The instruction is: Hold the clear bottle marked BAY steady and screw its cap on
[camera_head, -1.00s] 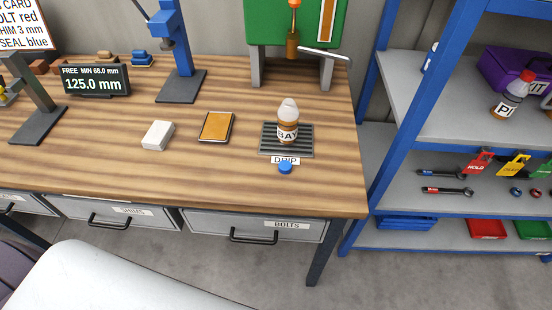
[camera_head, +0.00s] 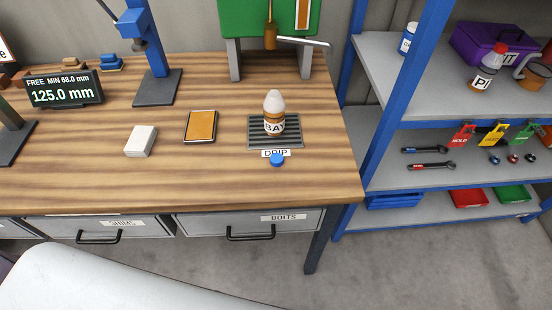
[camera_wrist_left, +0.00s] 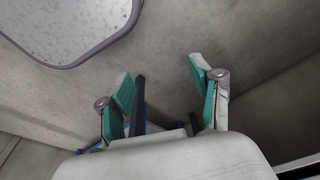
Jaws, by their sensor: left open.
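The clear bottle marked BAY (camera_head: 273,105) stands upright on the dark ribbed drip tray (camera_head: 290,146), near the right end of the wooden bench. Its top is whitish and amber fluid shows low inside. A blue cap (camera_head: 277,160) lies in front of the tray, by the DRIP label (camera_head: 275,153), apart from the bottle. My left gripper (camera_wrist_left: 160,98) shows in the left wrist view with its teal-padded fingers apart and nothing between them. Neither gripper shows in the head view.
An orange-faced pad (camera_head: 200,126) and a white block (camera_head: 140,141) lie left of the tray. A blue post stand (camera_head: 157,87) and a display (camera_head: 65,89) stand further left. A blue-framed shelf (camera_head: 440,88) with bottles and wrenches is right of the bench.

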